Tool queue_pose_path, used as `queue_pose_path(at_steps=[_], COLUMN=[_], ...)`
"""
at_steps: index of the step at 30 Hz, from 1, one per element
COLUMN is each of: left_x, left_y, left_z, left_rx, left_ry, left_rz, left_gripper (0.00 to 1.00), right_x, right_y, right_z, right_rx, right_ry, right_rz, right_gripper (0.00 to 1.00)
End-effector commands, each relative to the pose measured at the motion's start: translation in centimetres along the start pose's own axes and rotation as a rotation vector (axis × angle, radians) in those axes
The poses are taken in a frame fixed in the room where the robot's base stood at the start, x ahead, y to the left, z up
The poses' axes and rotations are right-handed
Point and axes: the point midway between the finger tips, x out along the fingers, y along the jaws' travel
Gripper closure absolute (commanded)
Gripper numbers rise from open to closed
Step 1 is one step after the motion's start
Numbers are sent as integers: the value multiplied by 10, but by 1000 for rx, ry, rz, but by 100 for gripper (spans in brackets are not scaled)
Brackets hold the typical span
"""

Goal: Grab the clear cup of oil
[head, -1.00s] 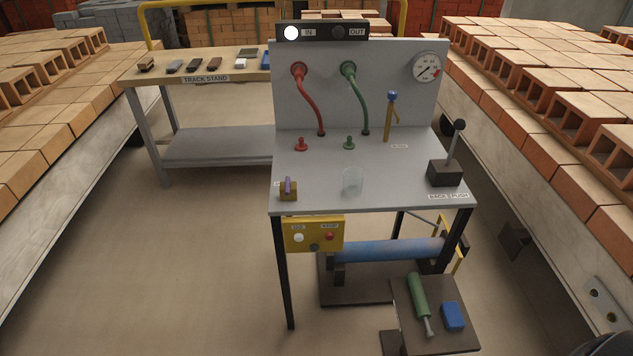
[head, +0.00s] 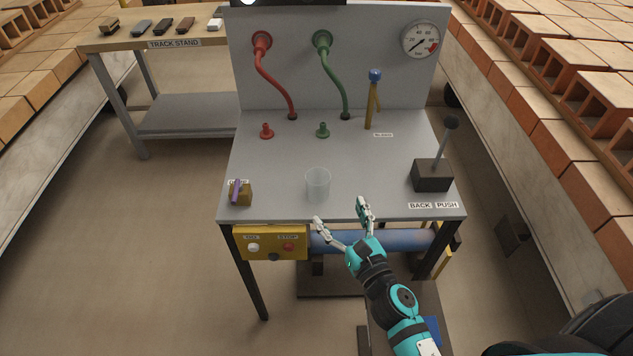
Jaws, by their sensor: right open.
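The clear cup (head: 318,186) stands upright near the front edge of the grey bench (head: 275,160). It looks pale and translucent; I cannot tell how much oil is in it. My right gripper (head: 340,212) is open and empty, its two fingers spread at the bench's front edge. It is just in front of the cup and slightly to its right, apart from it in the picture. My left gripper is not in view.
A small block with a purple lever (head: 239,193) stands left of the cup. A dark lever box (head: 432,176) stands at the right. Red (head: 266,131) and green (head: 322,131) fittings stand behind. A yellow button box (head: 270,243) hangs below the front edge.

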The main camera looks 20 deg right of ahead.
Motion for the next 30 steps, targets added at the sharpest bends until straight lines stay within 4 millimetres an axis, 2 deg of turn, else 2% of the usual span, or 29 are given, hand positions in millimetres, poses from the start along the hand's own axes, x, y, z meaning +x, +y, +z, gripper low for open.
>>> queue_pose_path(at_steps=[3, 9, 17, 25, 30], left_x=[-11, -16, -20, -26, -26], left_y=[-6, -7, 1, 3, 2], left_z=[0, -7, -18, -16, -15], left_rx=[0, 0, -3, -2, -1], left_ry=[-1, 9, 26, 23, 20], left_rz=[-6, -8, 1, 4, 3], left_gripper=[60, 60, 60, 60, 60], right_x=[29, 63, 82, 120, 126], right_y=[0, 0, 0, 0, 1], right_z=[4, 1, -1, -4, -5], right_rx=[1, 4, 4, 4, 5], right_ry=[-3, 0, 1, 0, 1], right_rz=[1, 0, -1, -1, 0], right_gripper=[19, 19, 19, 19, 19])
